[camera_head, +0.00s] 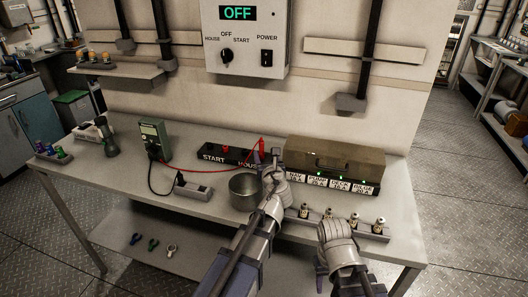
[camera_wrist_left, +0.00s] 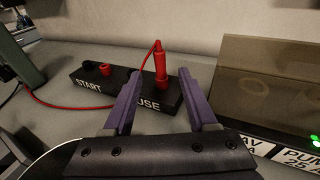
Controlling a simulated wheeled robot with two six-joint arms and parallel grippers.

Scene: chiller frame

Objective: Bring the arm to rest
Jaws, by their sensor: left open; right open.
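My left gripper (camera_head: 268,158) reaches over the bench to the black START/HOUSE block (camera_head: 222,153). In the left wrist view its two purple fingers (camera_wrist_left: 156,100) are apart with nothing between them. A red plug (camera_wrist_left: 161,64) stands upright in the HOUSE end of the block, just beyond the fingertips. A red cable runs from it. A red socket (camera_wrist_left: 105,69) shows at the START end. My right gripper (camera_head: 328,250) is over the bench's front edge at the right, beside a rack of small fuses (camera_head: 349,224). It appears empty; its fingers are partly hidden.
A metal cup (camera_head: 244,190) stands just left of my left arm. A covered fuse box (camera_head: 335,163) with green lights is behind and right. A green meter (camera_head: 154,140) and a small grey strip (camera_head: 194,191) are left. The wall panel (camera_head: 244,40) reads OFF.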

